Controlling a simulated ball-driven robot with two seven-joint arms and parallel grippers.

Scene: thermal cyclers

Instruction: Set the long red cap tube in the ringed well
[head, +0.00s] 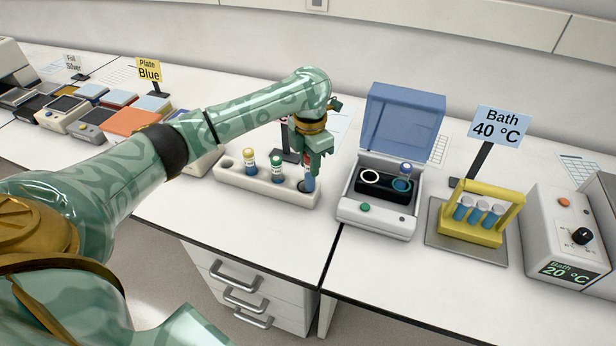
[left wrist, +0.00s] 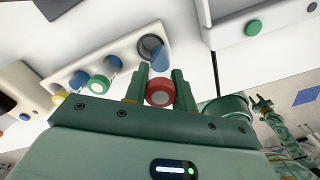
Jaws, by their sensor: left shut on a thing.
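My left gripper (head: 306,160) is shut on the long red cap tube at the right end of the white rack. In the left wrist view the red cap (left wrist: 160,92) sits between the two fingers, with the blue tube body (left wrist: 155,62) pointing at the rack's end hole (left wrist: 149,44). The white-ringed well (head: 370,176) is empty in the open cycler (head: 376,218). My right gripper seems to show small in the left wrist view (left wrist: 262,104).
The rack (head: 235,176) also holds a yellow cap tube (head: 249,160) and a green cap tube (head: 276,167). A blue cap tube (head: 405,169) stands in the cycler's right well. The raised blue lid (head: 402,122) is behind the wells. A yellow tube carrier (head: 470,232) stands further right.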

